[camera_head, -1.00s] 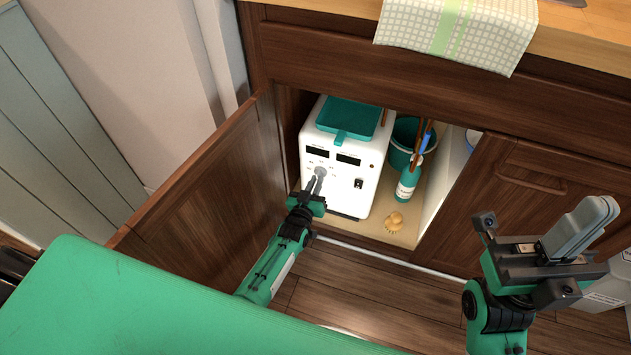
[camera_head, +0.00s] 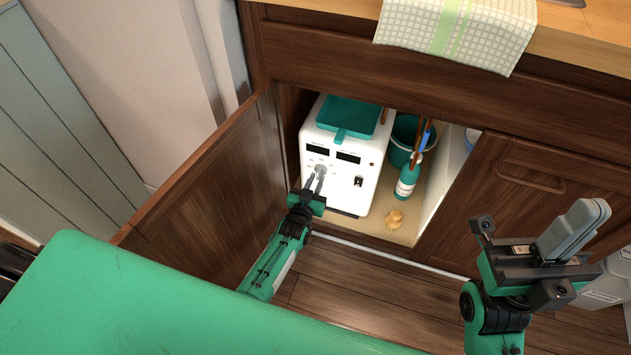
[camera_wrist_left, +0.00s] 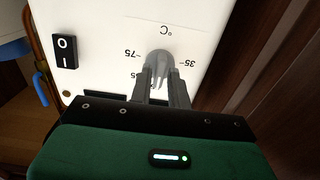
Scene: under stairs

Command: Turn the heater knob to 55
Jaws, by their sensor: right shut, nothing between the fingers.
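The white heater (camera_head: 341,195) stands in the open cabinet, with a teal top, two dark displays and a grey knob (camera_head: 320,170) on its front. My left gripper (camera_head: 314,180) reaches the front, its two fingers at the knob. In the left wrist view the knob (camera_wrist_left: 158,57) looks pinched between the fingertips (camera_wrist_left: 161,75). This view is upside down; marks 75 and 35 flank the knob, and a finger partly covers another mark. Where the knob points is not clear. My right gripper (camera_head: 575,230) is shut and empty, well to the right of the heater.
The open cabinet door (camera_head: 215,190) stands close along the left of my left arm. Right of the heater are a green bucket (camera_head: 402,155), a teal bottle (camera_head: 408,180) and a small brush (camera_head: 395,219). A black switch (camera_wrist_left: 64,51) is beside the knob.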

